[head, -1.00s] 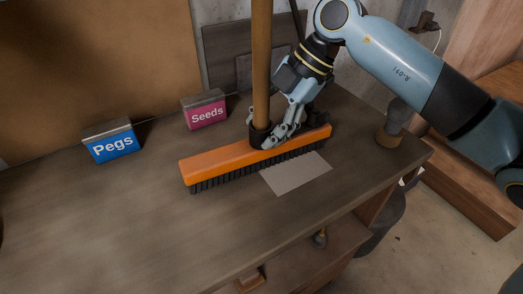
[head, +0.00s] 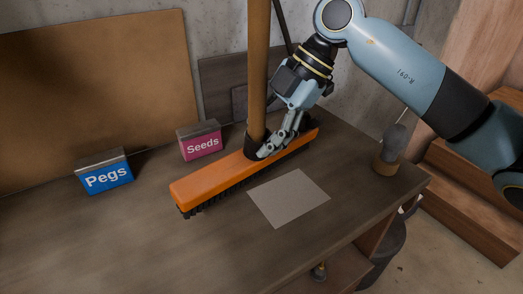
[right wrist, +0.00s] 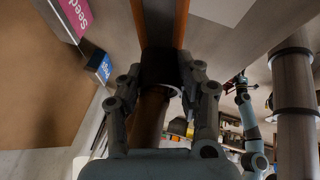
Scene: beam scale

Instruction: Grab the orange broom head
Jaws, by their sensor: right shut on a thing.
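The orange broom head (head: 215,178) lies along the workbench, its dark bristles facing down. A wooden handle (head: 258,70) rises from a dark socket (head: 252,143) on its top. My right gripper (head: 268,148) is shut at this socket, its fingers on either side. In the right wrist view, the fingers of the right gripper (right wrist: 168,85) flank the dark socket (right wrist: 158,65) and the handle (right wrist: 150,115), with strips of the orange head (right wrist: 181,20) beyond. The bristle tips seem at or just above the bench; I cannot tell which.
A blue Pegs box (head: 106,177) and a pink Seeds box (head: 201,143) stand behind the broom on the workbench (head: 120,240). A pale sheet (head: 290,198) lies in front. A dark-topped object with a wooden base (head: 388,155) stands at the right end. The bench's front left is clear.

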